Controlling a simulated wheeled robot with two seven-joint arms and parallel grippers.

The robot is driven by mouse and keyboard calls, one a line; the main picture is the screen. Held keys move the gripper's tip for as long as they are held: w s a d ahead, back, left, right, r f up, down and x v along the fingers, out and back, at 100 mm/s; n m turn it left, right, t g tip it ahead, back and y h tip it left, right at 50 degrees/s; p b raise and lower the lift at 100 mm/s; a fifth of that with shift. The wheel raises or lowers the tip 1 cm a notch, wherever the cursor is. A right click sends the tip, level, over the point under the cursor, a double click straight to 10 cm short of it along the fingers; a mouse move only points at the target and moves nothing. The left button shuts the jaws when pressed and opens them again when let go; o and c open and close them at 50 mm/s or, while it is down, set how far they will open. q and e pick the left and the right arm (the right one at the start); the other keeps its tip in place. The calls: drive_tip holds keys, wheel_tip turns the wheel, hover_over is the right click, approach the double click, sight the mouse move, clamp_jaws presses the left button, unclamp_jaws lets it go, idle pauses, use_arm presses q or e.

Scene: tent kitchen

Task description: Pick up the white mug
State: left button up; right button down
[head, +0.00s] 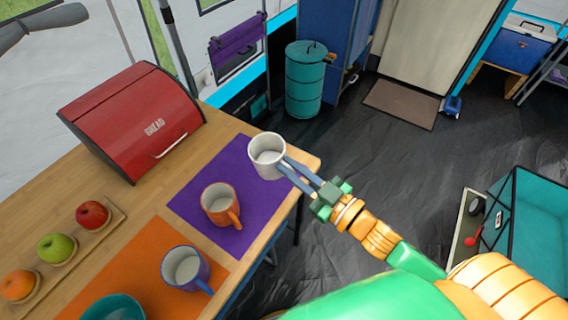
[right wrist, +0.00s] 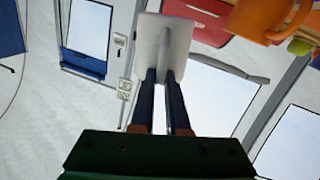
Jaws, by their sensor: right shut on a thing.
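The white mug (head: 267,157) is upright at the right end of the wooden table, in front of the far corner of the purple mat in the head view. My right gripper (head: 286,168) comes from the right and is shut on its handle. In the right wrist view, the two dark blue fingers (right wrist: 167,90) close on the handle of the white mug (right wrist: 150,48). The mug seems raised off the mat, but its base is partly hidden, so the gap is hard to judge. My left gripper is not in view.
An orange mug (head: 219,203) stands on the purple mat (head: 185,207) close by. A blue mug (head: 184,268) stands on the orange mat (head: 150,244). A red bread box (head: 133,120) and a fruit tray (head: 117,216) are further left. Dark floor lies open past the table edge.

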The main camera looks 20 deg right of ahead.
drive_tip(key=s+d+r, duration=0.1)
drive_tip(key=s+r, duration=0.2)
drive_tip(key=s, duration=0.5)
drive_tip(key=shift+s+d+r, duration=0.2)
drive_tip(key=shift+s+r, duration=0.1)
drive_tip(key=shift+r, duration=0.1)
